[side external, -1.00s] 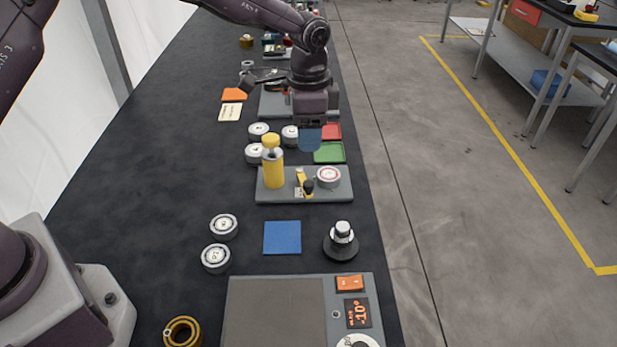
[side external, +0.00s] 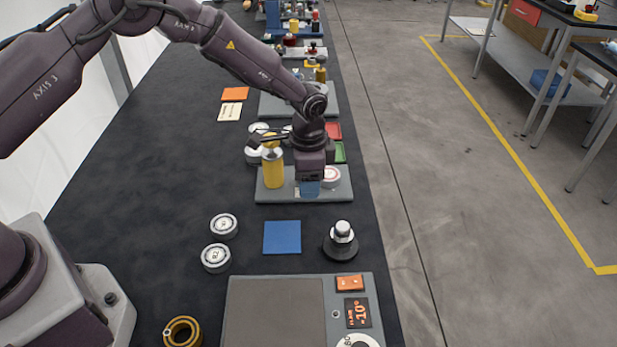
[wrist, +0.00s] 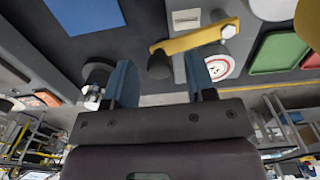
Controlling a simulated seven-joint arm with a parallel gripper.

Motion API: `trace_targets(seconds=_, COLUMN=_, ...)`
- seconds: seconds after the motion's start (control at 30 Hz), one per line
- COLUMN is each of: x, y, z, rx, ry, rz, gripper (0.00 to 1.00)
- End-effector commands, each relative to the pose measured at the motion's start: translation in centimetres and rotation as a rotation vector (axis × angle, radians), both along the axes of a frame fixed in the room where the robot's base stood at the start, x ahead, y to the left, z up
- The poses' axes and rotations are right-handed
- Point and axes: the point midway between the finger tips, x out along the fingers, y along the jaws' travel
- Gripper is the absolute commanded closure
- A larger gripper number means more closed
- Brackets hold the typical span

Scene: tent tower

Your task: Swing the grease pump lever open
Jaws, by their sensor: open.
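The yellow grease pump (side external: 273,170) stands upright on a grey base plate (side external: 283,193) in the side view. Its yellow lever (wrist: 195,40) shows in the wrist view, pivoting at a bolt on the right, with a black knob (wrist: 160,66) at its left end. In the side view my gripper hides the lever. My gripper (side external: 308,186) is over the plate, right of the pump, pointing down. In the wrist view its two blue fingers (wrist: 158,62) are apart, with the knob between them in the picture. I cannot tell whether either finger touches it.
A round white-and-red gauge (side external: 332,176) sits close right of my gripper. A blue square (side external: 282,237) and a dark knobbed stand (side external: 341,241) are in front of the plate. White round pieces (side external: 223,226) lie to the left. A green tray (side external: 340,152) is behind.

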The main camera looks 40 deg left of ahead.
Motion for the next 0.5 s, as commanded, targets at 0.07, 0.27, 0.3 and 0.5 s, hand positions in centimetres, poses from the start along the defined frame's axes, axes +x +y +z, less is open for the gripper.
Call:
trace_targets(seconds=0.07, x=-0.01, y=-0.01, z=0.02, rx=0.000, ry=0.000, rz=0.000, gripper=0.63)
trace_targets(seconds=0.27, x=-0.01, y=-0.01, z=0.03, rx=0.000, ry=0.000, rz=0.000, gripper=1.00)
trace_targets(seconds=0.3, x=0.00, y=0.00, z=0.03, rx=0.000, ry=0.000, rz=0.000, gripper=1.00)
trace_targets(seconds=0.5, x=-0.67, y=0.47, z=0.02, rx=-0.001, ry=0.003, rz=-0.101, gripper=1.00)
